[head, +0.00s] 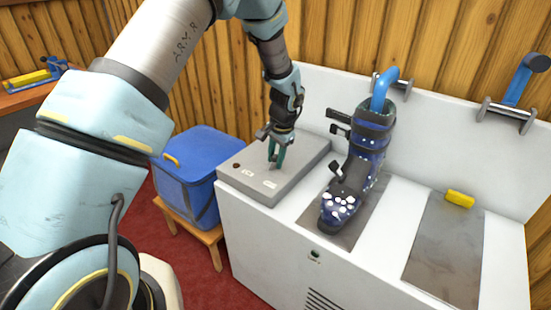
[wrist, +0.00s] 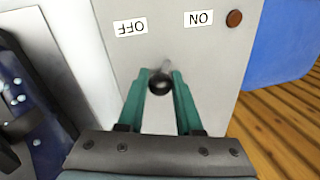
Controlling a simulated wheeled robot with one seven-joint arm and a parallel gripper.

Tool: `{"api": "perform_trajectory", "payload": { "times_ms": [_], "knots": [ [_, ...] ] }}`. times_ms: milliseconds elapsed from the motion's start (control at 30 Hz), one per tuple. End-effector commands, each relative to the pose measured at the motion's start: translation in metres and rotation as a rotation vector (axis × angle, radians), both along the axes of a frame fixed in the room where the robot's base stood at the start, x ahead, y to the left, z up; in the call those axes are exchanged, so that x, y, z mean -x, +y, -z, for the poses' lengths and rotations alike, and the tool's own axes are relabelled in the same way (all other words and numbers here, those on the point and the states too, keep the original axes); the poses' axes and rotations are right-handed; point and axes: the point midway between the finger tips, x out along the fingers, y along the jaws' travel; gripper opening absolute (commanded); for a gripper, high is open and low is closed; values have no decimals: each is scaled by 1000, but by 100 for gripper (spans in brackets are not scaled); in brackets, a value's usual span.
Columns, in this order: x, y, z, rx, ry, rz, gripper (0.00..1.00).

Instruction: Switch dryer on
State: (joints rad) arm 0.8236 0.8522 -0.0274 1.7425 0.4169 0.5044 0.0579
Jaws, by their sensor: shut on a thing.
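The dryer (head: 238,240) is a white cabinet with a grey control box (head: 295,172) on its top left. In the wrist view the box panel (wrist: 105,55) carries an OFF label (wrist: 131,27), an ON label (wrist: 198,18) and a dull brown-red round lamp (wrist: 234,19). A switch lever with a black ball knob (wrist: 160,84) stands on the panel. My gripper (head: 276,163) reaches down over the box. In the wrist view its teal fingers (wrist: 160,88) are shut on the lever at the knob. Which way the lever leans is hard to tell.
A dark blue ski boot (head: 360,165) stands on the dryer below a blue hose (head: 383,90). An empty grey mat (head: 440,250) with a yellow block (head: 460,199) lies to its right. A blue bin (head: 190,170) on a wooden stool (head: 213,238) stands left of the dryer.

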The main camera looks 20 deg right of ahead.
Motion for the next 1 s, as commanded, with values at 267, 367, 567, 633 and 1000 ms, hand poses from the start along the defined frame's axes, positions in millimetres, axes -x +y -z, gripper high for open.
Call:
{"api": "perform_trajectory", "payload": {
  "times_ms": [267,367,567,633,1000],
  "knots": [
    [-4,3,-4,24,41,-4,0],
    [-7,4,-5,46,83,-7,0],
    [-16,9,-7,115,202,-11,0],
    [-19,11,-7,143,251,-11,0],
    [-35,19,-1,282,496,-6,0]
  ]
}}
